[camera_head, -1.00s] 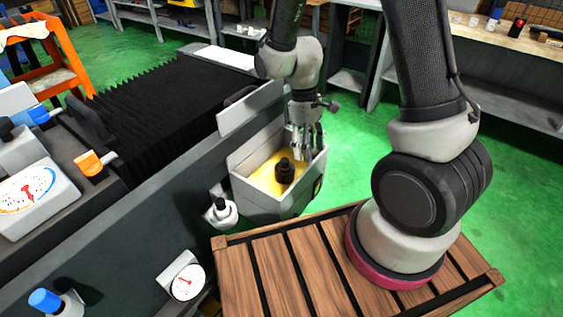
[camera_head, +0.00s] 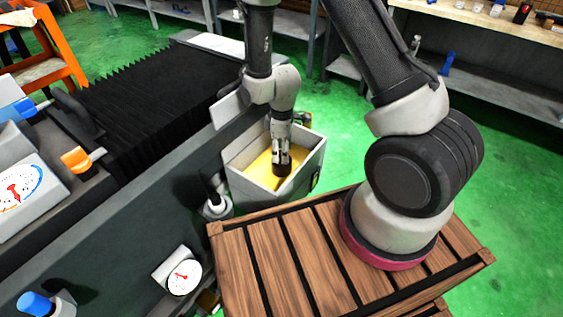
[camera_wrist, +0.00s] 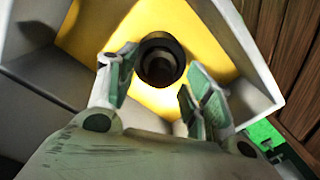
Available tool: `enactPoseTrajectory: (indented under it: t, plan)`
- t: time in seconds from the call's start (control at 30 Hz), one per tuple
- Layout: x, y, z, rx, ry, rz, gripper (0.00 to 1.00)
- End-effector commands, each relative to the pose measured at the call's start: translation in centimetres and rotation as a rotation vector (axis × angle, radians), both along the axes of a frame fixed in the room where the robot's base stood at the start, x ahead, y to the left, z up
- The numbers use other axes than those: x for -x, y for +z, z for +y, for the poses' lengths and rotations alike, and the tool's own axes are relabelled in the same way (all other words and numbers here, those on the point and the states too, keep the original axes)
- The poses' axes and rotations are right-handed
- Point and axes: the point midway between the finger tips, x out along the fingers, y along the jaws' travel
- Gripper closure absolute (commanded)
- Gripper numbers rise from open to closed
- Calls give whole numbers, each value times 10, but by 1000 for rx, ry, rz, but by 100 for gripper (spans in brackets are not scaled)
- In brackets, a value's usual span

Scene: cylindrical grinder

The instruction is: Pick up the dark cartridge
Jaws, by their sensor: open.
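The dark cartridge (camera_head: 282,166) stands in a light grey open-topped box (camera_head: 250,184) with a yellow inside. In the wrist view the cartridge (camera_wrist: 160,60) shows as a dark round end with a hollow centre against the yellow. My gripper (camera_head: 281,150) points down into the box, directly over the cartridge. In the wrist view my gripper (camera_wrist: 155,85) is open, with one finger on each side of the cartridge. I cannot tell whether the fingers touch it. The cartridge's lower part is hard to make out.
The box walls rise close around my gripper. A slatted wooden crate top (camera_head: 260,260) lies in front of the box. The dark grinder body (camera_head: 110,215) runs along the left, with a dial gauge (camera_head: 183,276). Green floor is free to the right.

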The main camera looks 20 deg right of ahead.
Motion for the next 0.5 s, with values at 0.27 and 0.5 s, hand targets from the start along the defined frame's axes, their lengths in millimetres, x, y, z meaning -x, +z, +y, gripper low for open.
enactPoseTrajectory:
  t: [0.27, 0.5]
  plan:
    - [0, -8, 0, 0, 0, 0, 49]
    - [0, -7, 0, 0, 0, 0, 85]
